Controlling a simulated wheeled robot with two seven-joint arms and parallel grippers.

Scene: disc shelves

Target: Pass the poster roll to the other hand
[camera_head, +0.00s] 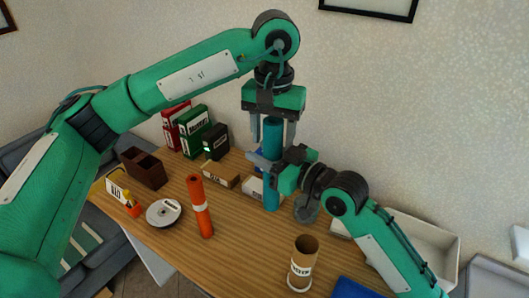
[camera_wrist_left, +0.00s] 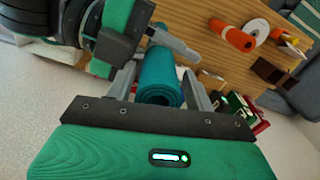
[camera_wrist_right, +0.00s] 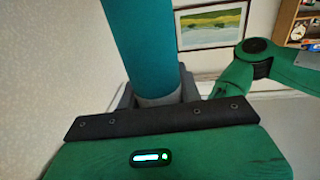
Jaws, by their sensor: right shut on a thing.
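The teal poster roll (camera_head: 272,198) stands upright in the air above the table. My right gripper (camera_head: 268,162) is shut on it around its middle, coming from the right; the teal roll also fills the upper part of the right wrist view (camera_wrist_right: 152,45). My left gripper (camera_head: 273,132) points down over the roll's top end. Its fingers are open on either side of the roll, with the roll's open end between them in the left wrist view (camera_wrist_left: 158,92). The roll's lower end is partly against the clutter behind it.
An orange roll (camera_head: 199,208) and a brown cardboard tube holder (camera_head: 303,262) stand on the wooden table (camera_head: 240,250). A disc spindle (camera_head: 163,212), a dark brown box (camera_head: 144,168) and several box files (camera_head: 196,132) are at the left. A white bin (camera_head: 428,240) is at the right.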

